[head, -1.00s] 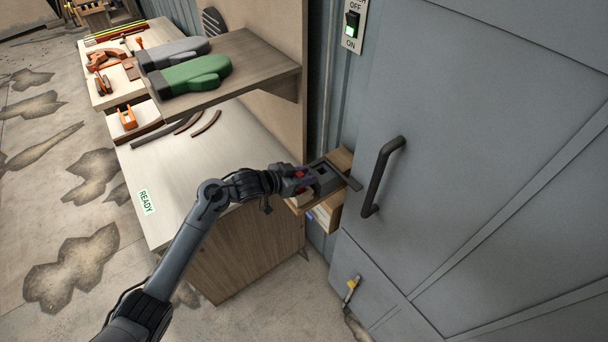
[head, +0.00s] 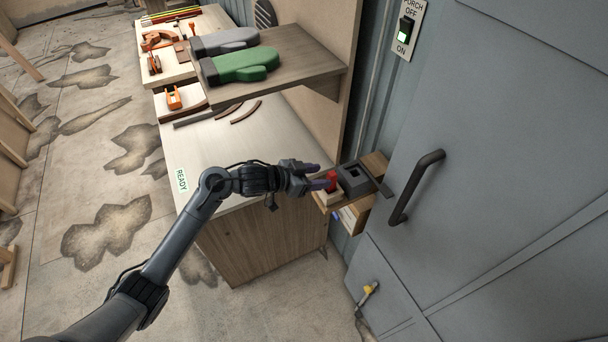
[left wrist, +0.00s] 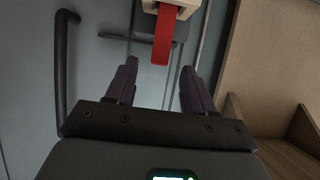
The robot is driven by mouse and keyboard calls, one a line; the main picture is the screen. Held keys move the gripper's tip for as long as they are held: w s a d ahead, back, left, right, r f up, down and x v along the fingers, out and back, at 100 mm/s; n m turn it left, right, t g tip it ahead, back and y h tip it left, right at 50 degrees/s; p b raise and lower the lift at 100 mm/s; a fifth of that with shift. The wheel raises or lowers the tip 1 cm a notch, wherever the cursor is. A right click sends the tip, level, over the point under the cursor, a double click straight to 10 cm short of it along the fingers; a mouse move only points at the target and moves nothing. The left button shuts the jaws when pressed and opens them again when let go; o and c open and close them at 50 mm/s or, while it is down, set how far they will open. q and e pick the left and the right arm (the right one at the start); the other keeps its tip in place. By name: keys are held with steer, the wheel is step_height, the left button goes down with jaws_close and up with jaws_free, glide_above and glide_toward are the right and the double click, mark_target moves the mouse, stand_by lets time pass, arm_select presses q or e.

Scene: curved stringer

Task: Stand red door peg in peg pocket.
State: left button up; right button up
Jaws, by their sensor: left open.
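The red door peg (head: 332,181) stands at a pale block (head: 331,197) on a small wooden wall shelf beside the grey door. In the left wrist view the red peg (left wrist: 163,36) shows beyond the fingertips, with its far end at the pale block (left wrist: 174,7). How deep it sits is hidden. A dark box with a square opening (head: 354,179) stands just right of the peg. My left gripper (head: 322,178) is open, close to the left of the peg. In the left wrist view nothing lies between its fingers (left wrist: 158,78). My right gripper is not in view.
The grey door with its dark handle (head: 412,188) rises to the right. A workbench (head: 245,150) with a raised shelf holding a green mitt (head: 240,66) and a grey mitt stands at the left. A yellow-handled tool (head: 368,291) is below, near the door.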

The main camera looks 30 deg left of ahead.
arm_select(q)
steer(key=s+f+n+g+y, duration=0.1)
steer(key=s+f+g+y, duration=0.1)
steer(key=s, duration=0.9)
steer(key=s+f+n+g+y, duration=0.2)
steer(key=s+f, duration=0.2)
steer(key=s, duration=0.8)
steer(key=s+f+n+g+y, duration=0.2)
steer(key=s+f+y, duration=0.1)
steer(key=s, duration=0.9)
steer(key=shift+d+f+g, duration=0.3)
steer(key=shift+f+g, duration=0.1)
steer(key=shift+f, duration=0.05)
step_height(320, 180, up, 24)
steer(key=p, duration=2.4)
step_height(320, 180, down, 75)
steer(key=b, duration=7.5)
steer(key=shift+f, duration=0.15)
